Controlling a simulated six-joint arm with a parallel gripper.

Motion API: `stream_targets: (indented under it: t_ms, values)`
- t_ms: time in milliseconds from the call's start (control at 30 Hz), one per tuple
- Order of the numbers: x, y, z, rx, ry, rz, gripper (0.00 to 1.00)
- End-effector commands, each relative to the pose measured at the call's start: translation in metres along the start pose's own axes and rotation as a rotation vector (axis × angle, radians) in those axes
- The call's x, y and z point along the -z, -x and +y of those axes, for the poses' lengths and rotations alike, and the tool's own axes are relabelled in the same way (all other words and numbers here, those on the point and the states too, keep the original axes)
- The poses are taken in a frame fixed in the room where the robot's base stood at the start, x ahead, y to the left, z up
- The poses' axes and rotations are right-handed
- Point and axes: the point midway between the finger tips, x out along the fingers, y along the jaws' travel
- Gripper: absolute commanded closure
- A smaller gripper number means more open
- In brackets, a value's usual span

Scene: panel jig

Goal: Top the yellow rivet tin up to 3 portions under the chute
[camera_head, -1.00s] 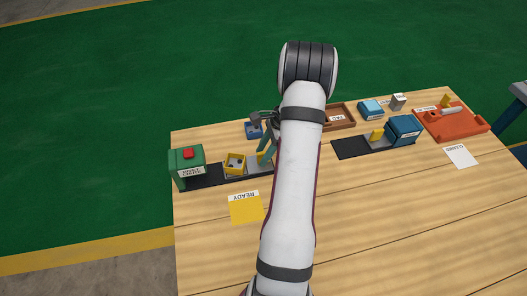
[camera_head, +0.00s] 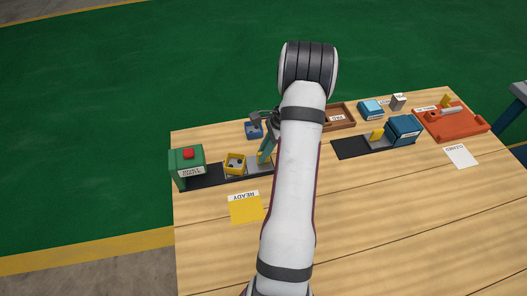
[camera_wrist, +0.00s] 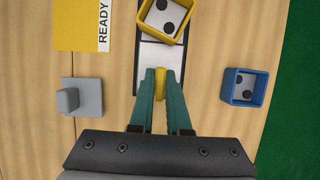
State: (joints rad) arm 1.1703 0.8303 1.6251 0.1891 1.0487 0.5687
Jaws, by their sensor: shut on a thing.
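The yellow rivet tin (camera_head: 235,163) sits on the pale slide plate of a black track, apart from the green box. The wrist view shows the tin (camera_wrist: 165,16) turned slightly, with two dark round spots inside. The green box with a red button (camera_head: 187,166) stands at the track's left end; I take it for the chute. My gripper (camera_wrist: 160,78) is shut on a yellow handle (camera_wrist: 160,87) at the slide plate's end, beside the tin. In the head view my arm hides part of the gripper and track.
A yellow READY card (camera_head: 246,208) lies in front of the track. A blue tin (camera_wrist: 243,87) stands beside the track. A grey knobbed block (camera_wrist: 82,97) is on the other side. A second track with a blue box (camera_head: 403,130), a brown tray (camera_head: 339,117) and an orange tray (camera_head: 452,122) lie right.

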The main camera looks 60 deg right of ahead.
Motion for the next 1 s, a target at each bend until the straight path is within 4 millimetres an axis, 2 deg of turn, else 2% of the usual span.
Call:
stream_targets:
  t_ms: [667, 767, 1000]
  values:
    - [-0.002, 0.000, 0.000, -0.001, -0.001, -0.001, 1.00]
    - [-0.015, -0.006, 0.000, -0.002, 0.003, -0.002, 1.00]
    - [-0.073, -0.030, 0.000, -0.002, 0.005, -0.002, 1.00]
